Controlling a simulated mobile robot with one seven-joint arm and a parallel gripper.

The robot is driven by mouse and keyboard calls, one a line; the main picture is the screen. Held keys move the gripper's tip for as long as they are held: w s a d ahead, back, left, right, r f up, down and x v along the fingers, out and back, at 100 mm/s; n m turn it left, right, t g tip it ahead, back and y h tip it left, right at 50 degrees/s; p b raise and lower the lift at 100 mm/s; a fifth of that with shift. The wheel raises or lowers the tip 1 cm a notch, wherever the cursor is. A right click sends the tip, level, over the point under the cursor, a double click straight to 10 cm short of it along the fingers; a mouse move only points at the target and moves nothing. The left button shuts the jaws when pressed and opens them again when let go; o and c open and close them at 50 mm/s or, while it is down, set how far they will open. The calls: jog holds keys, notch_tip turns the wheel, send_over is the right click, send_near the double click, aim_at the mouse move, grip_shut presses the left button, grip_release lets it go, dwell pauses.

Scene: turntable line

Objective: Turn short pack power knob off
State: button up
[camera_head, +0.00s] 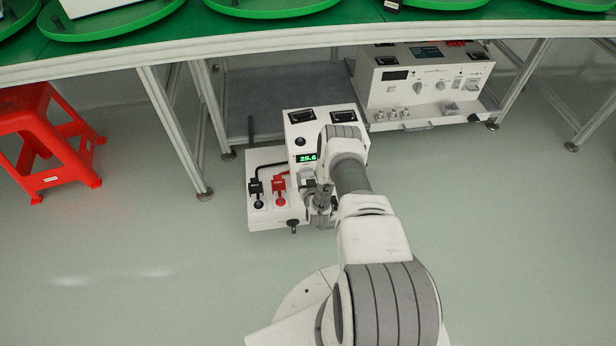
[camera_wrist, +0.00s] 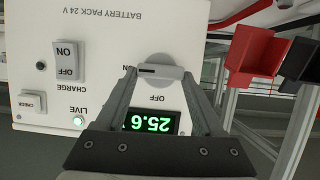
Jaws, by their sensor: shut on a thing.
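The short pack (camera_head: 300,130) is a white box on the floor under the table, with a green display reading 25.6. In the wrist view its panel (camera_wrist: 100,35) appears upside down, labelled BATTERY PACK 24 V. The grey round power knob (camera_wrist: 158,64) has a raised bar with a dark mark toward the left, at the partly covered ON label; OFF is printed below the knob in the picture. My gripper (camera_wrist: 160,75) is shut on the knob, one finger on each side. In the head view my arm hides the knob, and my gripper (camera_head: 316,190) is at the pack's front.
The panel also has a CHARGE rocker switch (camera_wrist: 68,60), a CHECK button (camera_wrist: 31,104) and a lit green LIVE lamp (camera_wrist: 79,121). Red (camera_head: 279,184) and black (camera_head: 256,187) connectors sit beside my gripper. A larger white unit (camera_head: 425,85) stands right. A red stool (camera_head: 45,140) is left.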

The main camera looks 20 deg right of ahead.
jog(key=n, duration=0.1)
jog(key=n+h, duration=0.1)
jog(key=shift+w+a+n+h, duration=0.15)
jog(key=shift+a+n+h, duration=0.15)
jog(key=shift+a, duration=0.05)
jog(key=n, duration=0.1)
jog(key=n+h, duration=0.1)
jog(key=shift+a+f+n+h, duration=0.15)
jog(key=shift+a+n+h, duration=0.05)
jog(key=shift+n+h, duration=0.1)
jog(key=shift+w+a+f+n+h, duration=0.1)
jog(key=shift+f+n+h, duration=0.05)
jog(key=shift+n+h, duration=0.9)
jog(key=shift+f+n+h, duration=0.2)
jog(key=shift+n+h, duration=0.35)
jog(key=shift+n, duration=1)
jog(key=shift+t, duration=0.3)
jog(key=o, duration=1.4)
